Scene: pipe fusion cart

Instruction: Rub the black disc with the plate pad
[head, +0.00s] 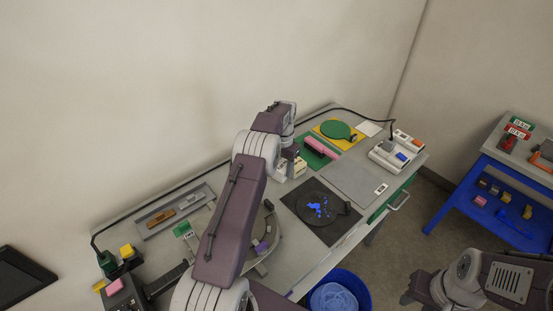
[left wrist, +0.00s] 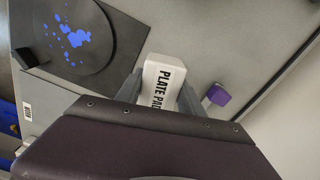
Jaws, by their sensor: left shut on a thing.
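The black disc (head: 322,205) lies on a dark square mat on the cart top, with several bright blue spots on its face. It also shows at the upper left of the left wrist view (left wrist: 95,50). The plate pad (left wrist: 163,72), a white block with black lettering, is between the fingers of my left gripper (left wrist: 160,95), which is shut on it. In the head view, my left gripper (head: 293,165) is behind the disc, above the cart top and apart from the disc. My right gripper (head: 412,292) is at the lower right, away from the cart; its fingers are unclear.
A green disc (head: 335,129) lies on a yellow mat, with a pink block (head: 320,146) nearby. A grey pad (head: 353,183) lies right of the disc. A purple block (head: 261,246) is at the left. A blue bin (head: 364,291) stands below the front edge.

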